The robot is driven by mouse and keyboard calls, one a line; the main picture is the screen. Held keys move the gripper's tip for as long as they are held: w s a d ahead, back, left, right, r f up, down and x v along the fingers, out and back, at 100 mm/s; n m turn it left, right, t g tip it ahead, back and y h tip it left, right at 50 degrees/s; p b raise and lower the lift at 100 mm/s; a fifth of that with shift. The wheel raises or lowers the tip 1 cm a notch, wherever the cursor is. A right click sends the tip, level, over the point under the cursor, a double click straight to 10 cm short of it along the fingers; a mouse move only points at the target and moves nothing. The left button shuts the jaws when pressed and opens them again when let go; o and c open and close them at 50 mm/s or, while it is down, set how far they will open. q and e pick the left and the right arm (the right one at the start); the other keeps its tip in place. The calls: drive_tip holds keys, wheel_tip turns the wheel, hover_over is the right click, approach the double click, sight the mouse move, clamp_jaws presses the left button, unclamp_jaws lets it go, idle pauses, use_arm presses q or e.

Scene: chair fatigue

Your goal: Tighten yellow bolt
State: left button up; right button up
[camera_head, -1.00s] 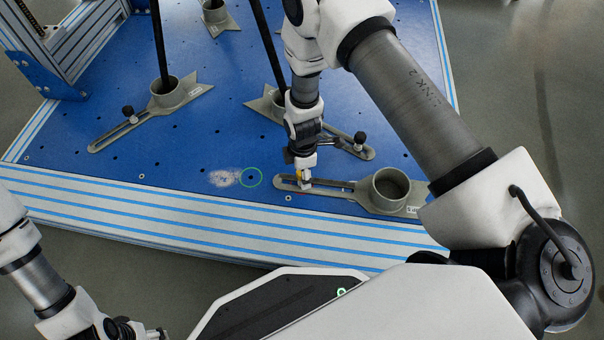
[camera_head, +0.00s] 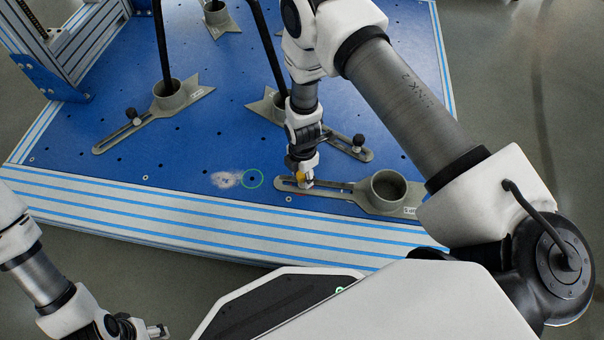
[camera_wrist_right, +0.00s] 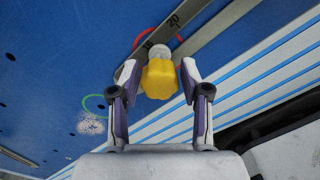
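The yellow bolt (camera_wrist_right: 160,79) has a lobed knob and stands at the slotted arm of a grey clamp (camera_head: 347,188) near the front edge of the blue plate. My right gripper (camera_wrist_right: 162,76) is down at the bolt, with one finger on each side of the knob. The fingers are very close to its sides; I cannot tell whether both touch. In the head view the knob (camera_head: 299,176) shows beside the right gripper (camera_head: 305,180), partly covered by it. My left gripper (camera_head: 158,331) is at the bottom left, away from the plate; its fingers are too small to read.
Another grey clamp (camera_head: 185,95) with a black knob (camera_head: 132,115) stands on the blue plate (camera_head: 190,152), with a dark leg in its socket. A third clamp with a black knob (camera_head: 358,141) lies just behind my right gripper. The plate's front left is mostly clear.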

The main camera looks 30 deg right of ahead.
clamp_jaws()
drive_tip(key=shift+r+m+p, duration=0.2)
drive_tip(key=shift+m+p, duration=0.25)
drive_tip(key=shift+m, duration=1.35)
drive_tip(key=shift+f+m, duration=0.2)
drive_tip(key=shift+m, duration=0.1)
drive_tip(key=shift+r+m+p, duration=0.1)
drive_tip(key=shift+m+p, duration=0.25)
drive_tip(key=shift+m, duration=0.35)
drive_tip(key=m, duration=0.2)
drive_tip(key=shift+m, duration=0.3)
